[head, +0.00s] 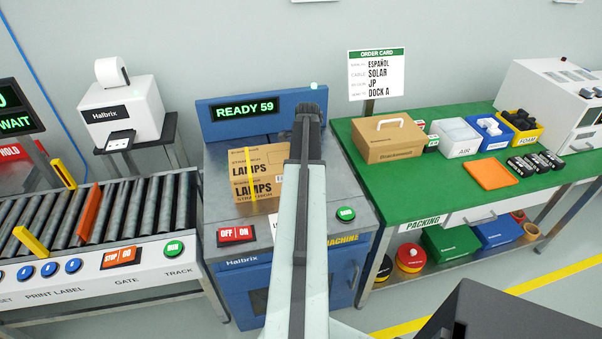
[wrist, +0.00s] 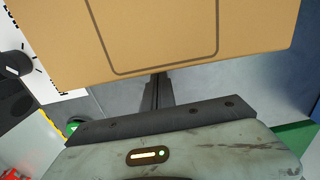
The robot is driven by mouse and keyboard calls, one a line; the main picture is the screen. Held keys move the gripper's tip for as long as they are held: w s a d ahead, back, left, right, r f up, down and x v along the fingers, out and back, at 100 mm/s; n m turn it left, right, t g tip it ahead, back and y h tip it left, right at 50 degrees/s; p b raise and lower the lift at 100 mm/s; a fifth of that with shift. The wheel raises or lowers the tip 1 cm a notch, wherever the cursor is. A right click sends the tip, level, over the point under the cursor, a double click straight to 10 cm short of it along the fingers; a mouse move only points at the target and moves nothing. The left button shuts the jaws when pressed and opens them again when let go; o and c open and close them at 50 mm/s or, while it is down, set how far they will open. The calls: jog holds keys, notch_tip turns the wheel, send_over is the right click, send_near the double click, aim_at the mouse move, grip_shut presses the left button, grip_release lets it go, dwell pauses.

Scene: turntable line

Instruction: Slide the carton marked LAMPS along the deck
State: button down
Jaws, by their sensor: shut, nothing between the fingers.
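The brown carton marked LAMPS (head: 258,182) stands on the grey deck (head: 208,215) of the blue machine, a yellow strip down its front. My own arm hides its right part in the head view. In the wrist view a plain face of a carton (wrist: 165,35) fills the top. My gripper (wrist: 158,76) is shut and empty, its dark fingertips at that carton's lower edge. I cannot tell whether they touch it. In the head view I cannot make out the fingertips behind my arm.
A roller track (head: 100,215) adjoins the machine at left. Red OFF/ON buttons (head: 236,235) and a green button (head: 346,214) sit on the front deck. The machine display (head: 246,108) reads READY 59. A green packing bench (head: 440,182) with a closed carton (head: 390,140) stands right.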

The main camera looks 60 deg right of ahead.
jog(key=r+p, duration=0.1)
jog(key=s+r+p, duration=0.1)
jog(key=d+r+p, duration=0.1)
jog(key=shift+s+d+r+p, duration=0.1)
jog(key=shift+s+r+p, duration=0.1)
jog(key=shift+r+p, duration=0.15)
notch_tip(320, 180, up, 6)
jog(key=p, duration=0.6)
jog(key=shift+w+r, duration=0.2)
jog(key=shift+f, duration=0.1)
